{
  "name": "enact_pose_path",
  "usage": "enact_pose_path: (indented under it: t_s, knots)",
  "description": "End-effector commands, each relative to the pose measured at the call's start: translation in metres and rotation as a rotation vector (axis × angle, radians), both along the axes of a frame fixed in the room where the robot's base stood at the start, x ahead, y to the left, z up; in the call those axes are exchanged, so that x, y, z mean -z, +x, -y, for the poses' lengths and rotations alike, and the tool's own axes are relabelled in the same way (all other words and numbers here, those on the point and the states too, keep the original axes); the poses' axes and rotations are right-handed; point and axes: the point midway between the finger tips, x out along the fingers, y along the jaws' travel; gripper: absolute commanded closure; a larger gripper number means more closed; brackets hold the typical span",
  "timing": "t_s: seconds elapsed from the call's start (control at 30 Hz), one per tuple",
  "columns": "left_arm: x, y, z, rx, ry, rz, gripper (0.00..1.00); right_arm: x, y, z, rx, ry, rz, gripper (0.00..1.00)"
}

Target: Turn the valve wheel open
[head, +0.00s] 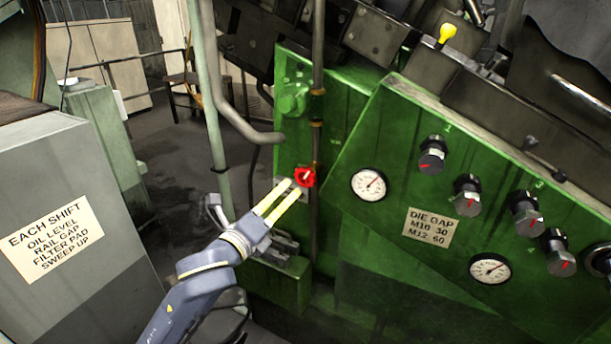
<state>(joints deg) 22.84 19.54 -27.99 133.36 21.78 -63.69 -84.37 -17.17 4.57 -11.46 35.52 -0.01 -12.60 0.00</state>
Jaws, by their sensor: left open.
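Nothing shows between the fingers. My right gripper is not in the picture.
The green machine panel (375,240) carries gauges, several black knobs and a "DIE GAP" label (431,227). Pale pipes (213,110) stand left of the wheel. A grey cabinet (75,215) is at the left. Open floor (165,155) lies behind it.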

Motion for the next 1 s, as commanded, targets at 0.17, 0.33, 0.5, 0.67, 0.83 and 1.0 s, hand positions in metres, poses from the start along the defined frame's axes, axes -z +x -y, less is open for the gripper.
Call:
enact_pose_path:
  t_s: [0.17,0.33,0.5,0.67,0.83,1.0]
  knots:
    - [0.0,0.031,0.015,0.0,-0.003,-0.001,0.27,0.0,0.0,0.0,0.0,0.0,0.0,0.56]
    - [0.0,0.059,0.028,-0.001,-0.002,-0.002,0.27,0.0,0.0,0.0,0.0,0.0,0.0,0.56]
    - [0.0,0.084,0.039,-0.001,-0.002,-0.003,0.27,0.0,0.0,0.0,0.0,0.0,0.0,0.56]
    - [0.0,0.101,0.047,-0.001,-0.001,-0.002,0.27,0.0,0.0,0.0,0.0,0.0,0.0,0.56]
    - [0.0,0.112,0.052,0.0,-0.002,-0.001,0.27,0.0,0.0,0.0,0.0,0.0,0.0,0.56]
    - [0.0,0.117,0.054,-0.001,-0.001,-0.001,0.27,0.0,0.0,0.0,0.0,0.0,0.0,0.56]
